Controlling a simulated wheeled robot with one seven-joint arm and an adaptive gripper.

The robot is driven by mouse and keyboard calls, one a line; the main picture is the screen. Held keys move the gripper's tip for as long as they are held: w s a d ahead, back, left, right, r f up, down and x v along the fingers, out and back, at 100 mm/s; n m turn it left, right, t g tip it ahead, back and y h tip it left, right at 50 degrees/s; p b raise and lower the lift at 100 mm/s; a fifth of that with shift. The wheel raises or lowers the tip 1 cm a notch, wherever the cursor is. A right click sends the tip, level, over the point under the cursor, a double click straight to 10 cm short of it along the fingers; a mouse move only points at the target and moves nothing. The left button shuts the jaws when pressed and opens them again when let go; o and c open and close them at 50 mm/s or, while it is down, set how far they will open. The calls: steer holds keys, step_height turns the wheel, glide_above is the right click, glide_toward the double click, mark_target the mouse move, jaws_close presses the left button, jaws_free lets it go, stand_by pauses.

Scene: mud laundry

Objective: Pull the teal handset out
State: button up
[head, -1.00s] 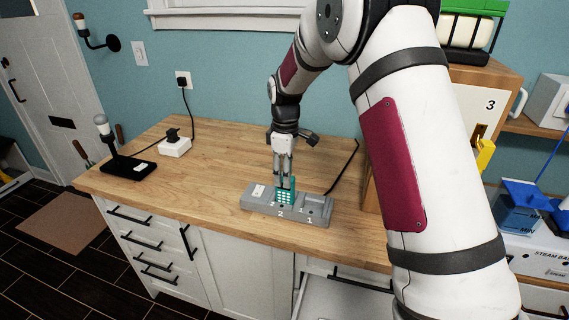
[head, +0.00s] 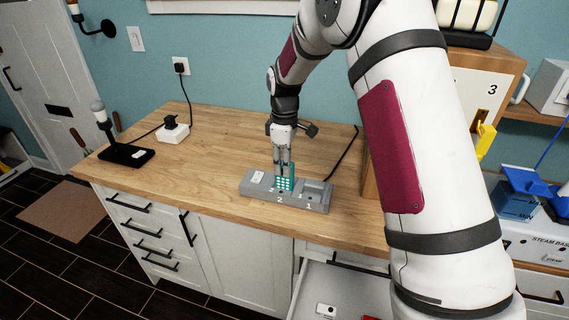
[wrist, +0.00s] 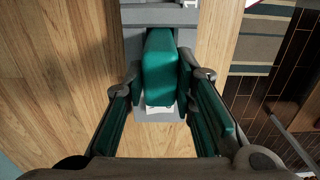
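The teal handset (head: 285,182) stands upright in the grey base (head: 318,205) on the wooden counter, in the slot marked 2. Its top shows in the wrist view as a teal block (wrist: 160,70). My gripper (head: 281,166) points down over it. In the wrist view my gripper's fingertips (wrist: 160,88) lie one on each side of the handset, very close to it. I cannot tell whether both pads press on it. The handset's lower part is hidden in the base. The slot marked 1, to its right, looks empty.
A black stand (head: 126,157) and a white power block (head: 173,133) with cables are on the counter's left. A cabinet marked 3 (head: 483,88) is on the right, behind my arm. An open drawer (head: 345,285) juts out below the counter.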

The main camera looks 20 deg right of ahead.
jaws_close()
steer(key=shift+r, duration=0.2)
steer(key=shift+r+p, duration=0.35)
steer(key=shift+r, duration=3.5)
